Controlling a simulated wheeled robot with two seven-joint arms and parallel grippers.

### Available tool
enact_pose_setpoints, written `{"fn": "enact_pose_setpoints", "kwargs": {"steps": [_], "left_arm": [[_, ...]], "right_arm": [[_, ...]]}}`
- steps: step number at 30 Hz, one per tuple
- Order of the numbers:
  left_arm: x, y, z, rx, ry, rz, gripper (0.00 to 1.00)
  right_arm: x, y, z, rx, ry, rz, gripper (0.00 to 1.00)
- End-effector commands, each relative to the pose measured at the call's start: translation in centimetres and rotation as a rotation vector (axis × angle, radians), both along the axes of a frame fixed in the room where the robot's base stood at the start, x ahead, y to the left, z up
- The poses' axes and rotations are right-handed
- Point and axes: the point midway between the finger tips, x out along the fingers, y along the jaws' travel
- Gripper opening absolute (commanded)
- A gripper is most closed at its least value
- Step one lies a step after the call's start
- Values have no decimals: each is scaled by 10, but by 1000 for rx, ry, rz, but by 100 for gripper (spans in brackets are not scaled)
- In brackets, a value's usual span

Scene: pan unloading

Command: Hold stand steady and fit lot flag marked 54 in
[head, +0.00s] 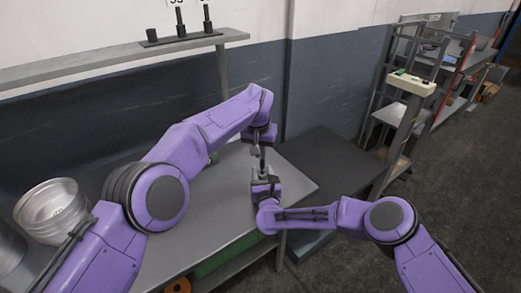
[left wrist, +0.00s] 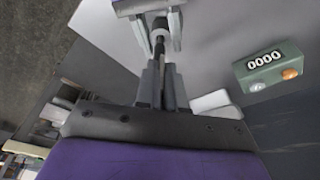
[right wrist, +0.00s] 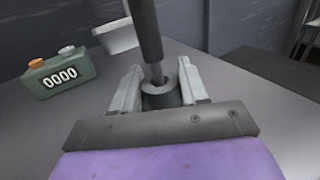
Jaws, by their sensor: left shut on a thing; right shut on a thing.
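My right gripper (right wrist: 160,92) is shut on the stand (right wrist: 161,98), a dark short cylinder with a ringed hole on top, at the table's right part. My left gripper (left wrist: 164,82) is shut on the lot flag's dark rod (right wrist: 147,30) above the stand. In the right wrist view the rod's thin lower pin meets the mouth of the hole; how deep it sits I cannot tell. The rod looks slightly tilted there. In the head view the left gripper (head: 262,138) is right above the right gripper (head: 265,182). The flag's number is not visible.
A green counter box (right wrist: 60,74) reading 0000 and a white bin (right wrist: 116,36) stand on the grey table (head: 235,185). Steel pans (head: 50,208) are at far left. A shelf (head: 110,62) above holds a rack with dark posts (head: 180,27). A dark surface (head: 325,160) adjoins on the right.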

Motion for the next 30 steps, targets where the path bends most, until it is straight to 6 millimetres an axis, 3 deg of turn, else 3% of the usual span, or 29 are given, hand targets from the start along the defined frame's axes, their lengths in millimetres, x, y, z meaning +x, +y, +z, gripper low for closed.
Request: {"fn": "enact_pose_setpoints", "kwargs": {"steps": [30], "left_arm": [[0,0,-15,0,1,0,0]], "right_arm": [[0,0,0,0,0,0,8]]}}
